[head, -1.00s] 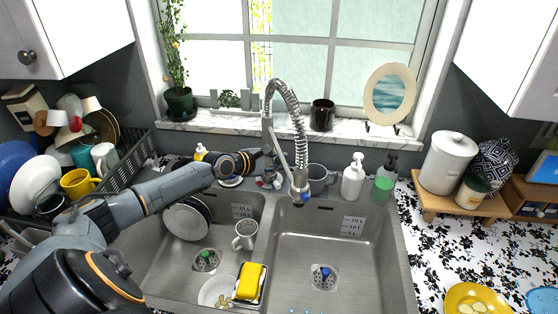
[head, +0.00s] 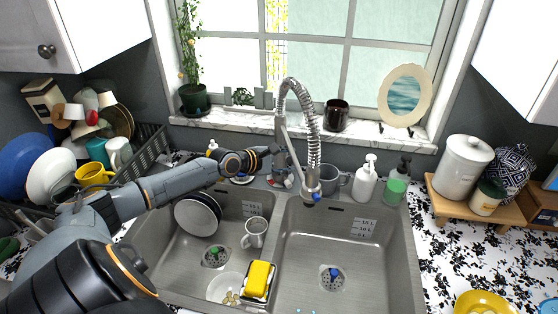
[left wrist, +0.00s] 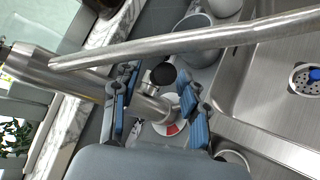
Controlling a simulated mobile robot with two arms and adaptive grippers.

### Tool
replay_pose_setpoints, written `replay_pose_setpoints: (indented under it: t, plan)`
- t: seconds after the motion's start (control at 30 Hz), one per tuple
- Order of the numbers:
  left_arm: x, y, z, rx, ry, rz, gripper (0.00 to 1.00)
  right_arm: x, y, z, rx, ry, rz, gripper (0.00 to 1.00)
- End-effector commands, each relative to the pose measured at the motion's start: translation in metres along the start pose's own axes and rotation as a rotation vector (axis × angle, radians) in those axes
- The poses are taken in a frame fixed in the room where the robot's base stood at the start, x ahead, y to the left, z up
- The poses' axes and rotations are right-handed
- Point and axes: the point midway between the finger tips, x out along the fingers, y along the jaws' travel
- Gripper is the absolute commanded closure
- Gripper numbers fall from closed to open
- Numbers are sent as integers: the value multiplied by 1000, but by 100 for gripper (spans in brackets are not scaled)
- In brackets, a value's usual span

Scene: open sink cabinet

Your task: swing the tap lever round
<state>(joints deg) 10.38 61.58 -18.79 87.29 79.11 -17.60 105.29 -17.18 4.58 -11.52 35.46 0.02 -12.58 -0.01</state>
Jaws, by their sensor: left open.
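The metal tap has a coiled spring neck (head: 300,95) and stands behind the divider of the double sink. In the left wrist view its tap body (left wrist: 72,75) runs across the left, down to a base with a red and blue ring (left wrist: 172,128). A short metal lever with a dark round end (left wrist: 163,75) sticks out near the base. My left gripper (left wrist: 158,108) is open, with one blue-padded finger on each side of the lower tap and lever. I cannot tell whether either finger touches. In the head view the gripper (head: 274,157) is at the tap's lower part, partly hiding it.
A grey mug (head: 333,180) and soap bottles (head: 365,182) stand right of the tap. The left basin holds a white mug (head: 255,232), plates (head: 197,214) and a yellow sponge (head: 259,275). The right basin (head: 345,250) is clear but for its drain. A marble sill (head: 240,124) lies behind.

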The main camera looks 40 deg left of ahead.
Motion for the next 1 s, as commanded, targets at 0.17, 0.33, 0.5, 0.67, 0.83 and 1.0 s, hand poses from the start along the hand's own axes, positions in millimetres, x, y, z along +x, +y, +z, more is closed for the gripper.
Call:
replay_pose_setpoints:
  t: [0.17, 0.33, 0.5, 0.67, 0.83, 1.0]
  plan:
    - [-26, -1, -1, 4, 3, -4, 56, 0, 0, 0, 0, 0, 0, 68]
    - [-44, -1, -2, 2, 3, -3, 56, 0, 0, 0, 1, 0, 1, 68]
    - [-54, -1, 0, 1, 1, -2, 56, 0, 0, 0, 1, 0, 1, 68]
    - [-57, 0, 0, 0, -1, 0, 56, 0, 0, 0, 1, 0, 1, 68]
    - [-57, 1, 0, 0, -1, 0, 56, 0, 0, 0, 1, 0, 0, 68]
    - [-57, 0, 0, 0, -1, 0, 56, 0, 0, 0, 1, 0, 0, 68]
